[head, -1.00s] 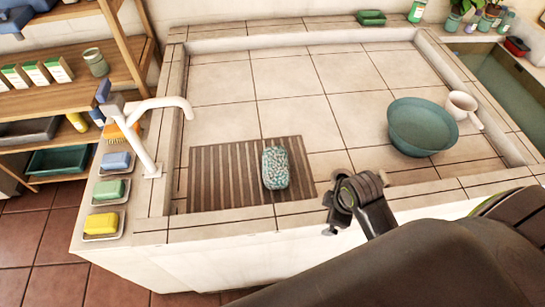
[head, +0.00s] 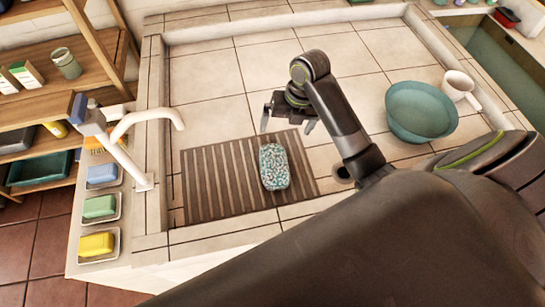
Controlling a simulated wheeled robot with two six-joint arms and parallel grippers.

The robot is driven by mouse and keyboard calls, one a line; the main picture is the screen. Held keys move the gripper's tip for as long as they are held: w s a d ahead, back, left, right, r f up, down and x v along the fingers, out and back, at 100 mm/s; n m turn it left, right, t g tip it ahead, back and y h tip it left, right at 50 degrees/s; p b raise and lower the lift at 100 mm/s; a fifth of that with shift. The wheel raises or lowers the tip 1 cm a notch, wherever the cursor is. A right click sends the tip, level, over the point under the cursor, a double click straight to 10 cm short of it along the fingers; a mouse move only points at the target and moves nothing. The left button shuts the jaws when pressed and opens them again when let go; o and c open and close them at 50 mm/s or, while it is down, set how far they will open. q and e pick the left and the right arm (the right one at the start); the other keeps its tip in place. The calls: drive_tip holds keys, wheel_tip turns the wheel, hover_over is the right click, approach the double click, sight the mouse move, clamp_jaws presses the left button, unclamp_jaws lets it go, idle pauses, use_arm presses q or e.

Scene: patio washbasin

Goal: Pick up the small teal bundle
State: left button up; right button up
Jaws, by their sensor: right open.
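The small teal bundle (head: 273,167), speckled teal and white, lies on the brown slatted mat (head: 214,182) in the tiled basin. My right gripper (head: 288,128) is open and empty, with its fingers pointing down. In the picture it sits just above the bundle's far end, apart from it. My right arm comes in from the lower right and covers part of the basin's front rim. My left gripper is not in view.
A white tap (head: 128,140) stands at the left rim beside soap dishes with blue, green (head: 99,208) and yellow (head: 97,244) soaps. A teal bowl (head: 421,111) and a white dipper (head: 458,84) lie at the right. Tiles behind the mat are clear.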

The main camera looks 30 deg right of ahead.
sight(275, 158)
drive_tip(key=b+x, duration=1)
drive_tip(key=x, duration=0.2)
drive_tip(key=shift+f+b, duration=0.1)
drive_tip(key=shift+b, duration=0.25)
drive_tip(key=shift+s+f+b, duration=0.1)
drive_tip(key=shift+f+b, duration=0.5)
drive_tip(key=shift+f, duration=0.4)
drive_tip(key=shift+x, duration=1.5)
drive_tip(key=c, duration=1.1)
drive_tip(key=shift+r, duration=0.6)
drive_tip(key=shift+c, duration=0.2)
drive_tip(key=p+v, duration=0.1)
drive_tip(key=v, duration=0.1)
drive_tip(key=a+p+v, duration=0.1)
drive_tip(key=p+v, duration=0.2)
drive_tip(key=v, duration=0.2)
drive_tip(key=shift+w+a+r+p, duration=0.2)
drive_tip(key=shift+w+r+p, duration=0.05)
drive_tip(key=shift+p, duration=0.15)
drive_tip(key=shift+r+p, duration=0.75)
drive_tip(key=shift+p, duration=0.1)
